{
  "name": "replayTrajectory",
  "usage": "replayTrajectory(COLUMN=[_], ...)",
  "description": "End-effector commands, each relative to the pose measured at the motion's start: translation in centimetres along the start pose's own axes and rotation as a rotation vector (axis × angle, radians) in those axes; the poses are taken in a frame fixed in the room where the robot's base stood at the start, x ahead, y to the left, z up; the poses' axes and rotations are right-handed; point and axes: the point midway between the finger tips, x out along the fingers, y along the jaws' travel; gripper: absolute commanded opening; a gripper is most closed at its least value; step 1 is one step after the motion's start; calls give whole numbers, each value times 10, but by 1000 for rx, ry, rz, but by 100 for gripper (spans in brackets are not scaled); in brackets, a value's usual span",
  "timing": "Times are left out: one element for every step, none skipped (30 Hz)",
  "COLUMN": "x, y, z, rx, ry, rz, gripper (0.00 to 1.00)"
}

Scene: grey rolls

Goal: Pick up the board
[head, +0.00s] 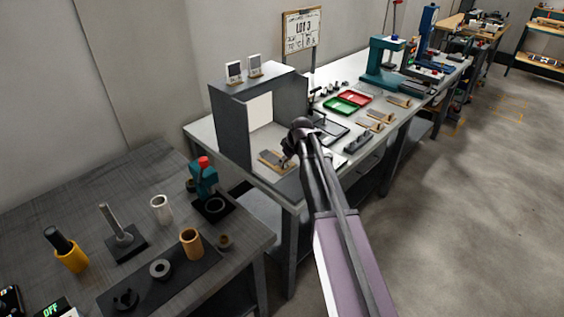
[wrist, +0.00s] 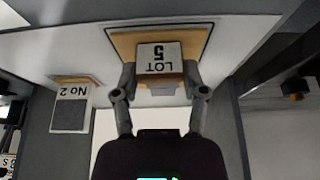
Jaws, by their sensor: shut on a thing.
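A tan board (head: 271,158) with a grey part on it lies inside the grey open-fronted booth in the head view. My gripper (head: 287,160) is at its right side, partly hidden by my own wrist. In the wrist view, the tan board (wrist: 123,44) bears a white label (wrist: 158,55) reading "LOT 5" upside down. My gripper (wrist: 160,80) is shut on it, one finger on each side of the labelled part. I cannot tell whether the board is lifted clear of the surface.
The grey booth (head: 229,128) has walls close around my gripper. Beyond the booth are a red tray (head: 357,97), a green tray (head: 341,105) and more tan boards (head: 370,124). Open floor (head: 440,220) lies right.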

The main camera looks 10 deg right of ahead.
Motion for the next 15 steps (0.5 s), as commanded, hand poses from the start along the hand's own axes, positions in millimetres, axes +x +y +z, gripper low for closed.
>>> replayTrajectory(x=[0,0,-1,-1,-2,-3,-4,-5,-7,-8,-10,-12,-14,-16,-19], y=[0,0,0,0,0,0,0,0,0,0,0,0,0,0,0], z=[0,0,-1,-1,-1,-2,-2,-2,-3,-4,-4,-5,-6,-7,-8], rx=[0,0,0,0,0,0,0,0,0,0,0,0,0,0,0], ry=[0,0,0,0,0,0,0,0,0,0,0,0,0,0,0], rz=[0,0,0,0,0,0,0,0,0,0,0,0,0,0,0], gripper=[8,8,8,8,8,8,8,8,8,8,8,8,8,8,8])
